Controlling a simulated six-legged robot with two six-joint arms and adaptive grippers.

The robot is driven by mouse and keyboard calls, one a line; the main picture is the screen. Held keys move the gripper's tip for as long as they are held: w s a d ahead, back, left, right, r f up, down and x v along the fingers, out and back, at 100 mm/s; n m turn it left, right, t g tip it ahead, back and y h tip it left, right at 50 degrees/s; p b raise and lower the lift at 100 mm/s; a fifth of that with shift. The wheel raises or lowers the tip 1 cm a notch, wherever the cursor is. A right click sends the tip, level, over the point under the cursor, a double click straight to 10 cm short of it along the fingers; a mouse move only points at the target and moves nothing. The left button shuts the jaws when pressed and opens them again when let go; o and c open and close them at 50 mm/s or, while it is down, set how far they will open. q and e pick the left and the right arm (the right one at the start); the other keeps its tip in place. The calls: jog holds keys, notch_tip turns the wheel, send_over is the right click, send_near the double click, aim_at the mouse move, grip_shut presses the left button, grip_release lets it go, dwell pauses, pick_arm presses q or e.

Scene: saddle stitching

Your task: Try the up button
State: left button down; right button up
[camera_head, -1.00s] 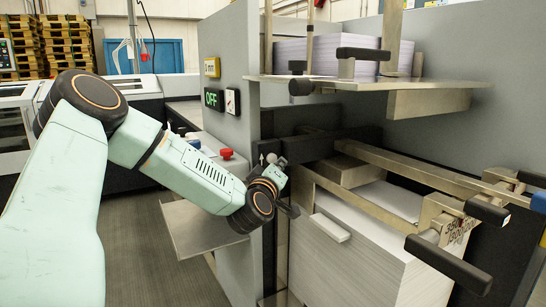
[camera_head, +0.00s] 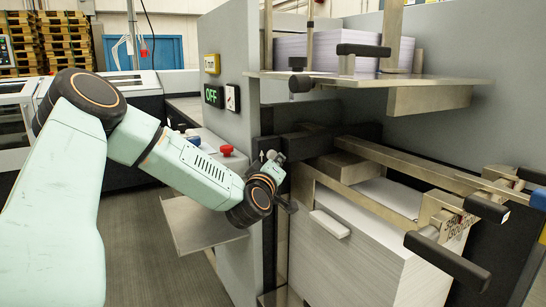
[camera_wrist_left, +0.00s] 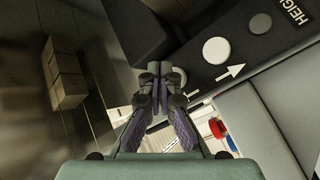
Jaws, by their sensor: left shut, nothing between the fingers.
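My left gripper (camera_head: 287,203) is at the dark upright panel beside the paper stack in the head view. In the left wrist view its fingers (camera_wrist_left: 157,70) are shut together and hold nothing. A black control panel marked "HEIGHT" (camera_wrist_left: 290,14) lies ahead and to the right of the fingertips. It carries a pale round button (camera_wrist_left: 216,50) with a white arrow (camera_wrist_left: 230,72) beside it, and a greyer round button (camera_wrist_left: 260,22). The fingertips appear left of the pale button; I cannot tell their depth or which button is up. My right gripper is not visible.
A tall paper stack (camera_head: 350,255) stands right of my gripper under metal rails (camera_head: 415,168). A metal shelf (camera_head: 440,82) overhangs above. A red knob (camera_head: 226,150) sits by my forearm, and a metal tray (camera_head: 200,228) lies below it.

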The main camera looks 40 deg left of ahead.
pick_arm(q)
jog(key=shift+a, duration=0.2)
dwell(0.5)
jog(key=shift+w+a, duration=0.1)
jog(key=shift+a, duration=0.15)
jog(key=shift+w+a+p, duration=0.15)
jog(key=shift+a+p, duration=0.2)
jog(key=shift+a, duration=0.15)
dwell(1.1)
jog(key=shift+d, duration=0.1)
jog(key=shift+s+d, duration=0.25)
jog(key=shift+d, duration=0.55)
jog(key=d, duration=0.2)
jog(key=s+d+b, duration=0.1)
jog(key=d, duration=0.2)
jog(key=shift+s, duration=0.2)
